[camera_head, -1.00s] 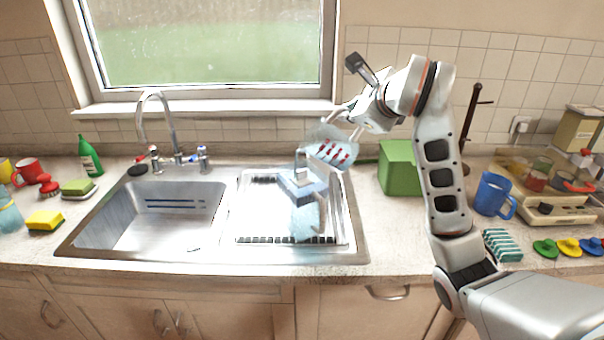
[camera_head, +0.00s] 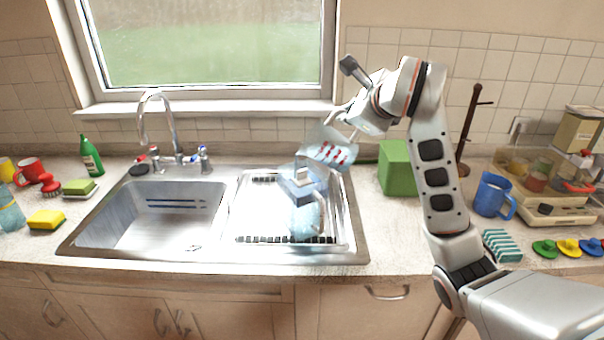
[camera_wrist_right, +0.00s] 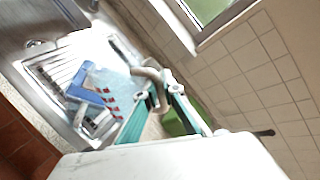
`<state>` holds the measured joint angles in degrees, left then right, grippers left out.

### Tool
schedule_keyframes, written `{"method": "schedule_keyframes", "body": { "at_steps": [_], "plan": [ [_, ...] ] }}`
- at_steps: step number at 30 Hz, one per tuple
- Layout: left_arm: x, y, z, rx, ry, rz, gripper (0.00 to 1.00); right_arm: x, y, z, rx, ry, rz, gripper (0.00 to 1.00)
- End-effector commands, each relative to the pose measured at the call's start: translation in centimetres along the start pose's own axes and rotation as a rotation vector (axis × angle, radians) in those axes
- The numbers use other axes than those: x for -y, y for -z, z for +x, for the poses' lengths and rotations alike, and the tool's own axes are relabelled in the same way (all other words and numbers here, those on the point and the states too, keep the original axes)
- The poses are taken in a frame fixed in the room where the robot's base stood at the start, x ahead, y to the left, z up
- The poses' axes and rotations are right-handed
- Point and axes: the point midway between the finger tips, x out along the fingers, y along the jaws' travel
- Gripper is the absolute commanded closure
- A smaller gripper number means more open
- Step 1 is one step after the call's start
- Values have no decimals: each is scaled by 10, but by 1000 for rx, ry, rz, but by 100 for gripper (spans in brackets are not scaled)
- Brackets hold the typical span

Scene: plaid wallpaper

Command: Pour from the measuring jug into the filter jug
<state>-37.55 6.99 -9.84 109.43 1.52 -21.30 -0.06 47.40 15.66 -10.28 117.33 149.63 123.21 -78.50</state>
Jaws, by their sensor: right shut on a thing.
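The measuring jug (camera_head: 323,143) is clear with red marks. My right gripper (camera_head: 342,120) is shut on it and holds it tilted, mouth toward the left, above the drainboard. In the right wrist view the jug (camera_wrist_right: 106,80) lies in front of my right gripper (camera_wrist_right: 156,97). The filter jug (camera_head: 306,220) is pale blue and see-through with a blue and white top, and stands upright on the drainboard. Its blue top (camera_wrist_right: 88,96) shows in the right wrist view. The measuring jug's lower edge is just above or over the filter jug's top. I cannot see any liquid stream. My left gripper is out of view.
The steel sink (camera_head: 150,215) is at left, with a tall tap (camera_head: 160,110) behind. A green box (camera_head: 397,168) stands right of the drainboard. A blue mug (camera_head: 491,194) and a wooden mug stand (camera_head: 468,130) are further right. A green bottle (camera_head: 91,156) and sponges are at left.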

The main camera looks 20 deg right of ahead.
Motion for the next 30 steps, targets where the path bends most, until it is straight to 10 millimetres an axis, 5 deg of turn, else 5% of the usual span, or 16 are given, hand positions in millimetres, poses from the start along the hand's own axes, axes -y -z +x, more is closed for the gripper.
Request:
{"method": "schedule_keyframes", "body": {
  "at_steps": [30],
  "plan": [
    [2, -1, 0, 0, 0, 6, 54, -1, -3, 7, -21, 3, -29, 100]
  ]
}}
